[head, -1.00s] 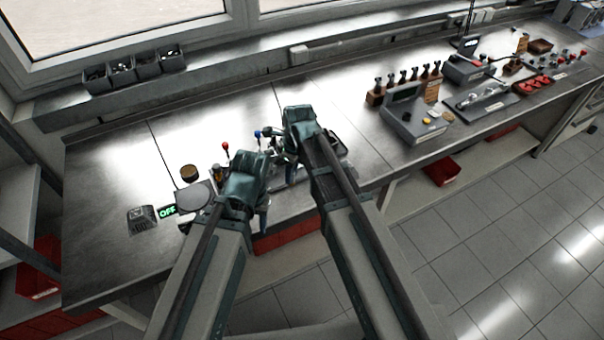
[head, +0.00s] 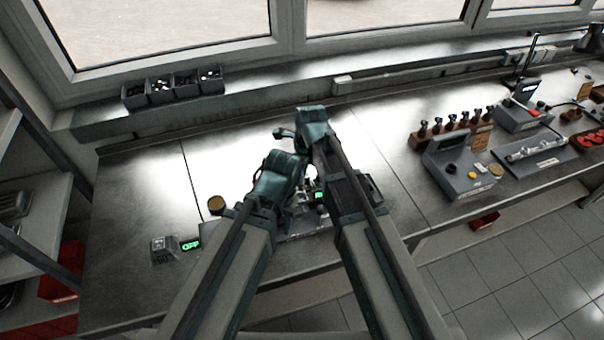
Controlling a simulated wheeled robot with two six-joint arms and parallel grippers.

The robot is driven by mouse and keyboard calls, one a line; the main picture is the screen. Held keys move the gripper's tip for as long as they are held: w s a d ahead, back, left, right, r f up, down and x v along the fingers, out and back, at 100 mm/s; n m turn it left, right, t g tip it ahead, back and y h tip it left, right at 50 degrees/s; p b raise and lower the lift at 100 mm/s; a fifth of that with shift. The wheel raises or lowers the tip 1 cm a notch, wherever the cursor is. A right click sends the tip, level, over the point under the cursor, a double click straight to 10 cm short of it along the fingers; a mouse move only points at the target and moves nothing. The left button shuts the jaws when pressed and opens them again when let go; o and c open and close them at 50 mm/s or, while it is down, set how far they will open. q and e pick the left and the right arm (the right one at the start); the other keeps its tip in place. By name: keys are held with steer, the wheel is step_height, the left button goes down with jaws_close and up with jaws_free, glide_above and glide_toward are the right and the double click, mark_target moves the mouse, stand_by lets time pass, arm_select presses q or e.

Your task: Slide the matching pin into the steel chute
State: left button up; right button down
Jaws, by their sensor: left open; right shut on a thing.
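My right gripper (head: 284,134), the upper one, is shut on a small part above the bench. Its own arm hides most of that part, so I cannot tell which pin it is. My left gripper (head: 258,182), the lower one, is open, close below and to the left of the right gripper. Both are over a dark fixture (head: 290,228) on the bench, mostly covered by my arms. I cannot make out the steel chute.
A green-lit OFF sign (head: 191,245) and a grey block (head: 163,250) sit left, near a brown round cap (head: 216,204). A grey console (head: 461,165), a wooden rack (head: 440,134) of dark pieces and a tray (head: 528,152) stand right. Bins (head: 160,92) line the sill.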

mark_target(301, 185)
steer(key=shift+f+b, duration=2.45)
steer(key=shift+f+b, duration=1.25)
stand_by(0.8)
stand_by(0.4)
steer(key=shift+c, duration=1.1)
jaws_free()
steer(key=shift+r, duration=0.1)
step_height(301, 185, up, 8)
steer(key=p, duration=0.8)
steer(key=shift+s+d, duration=0.1)
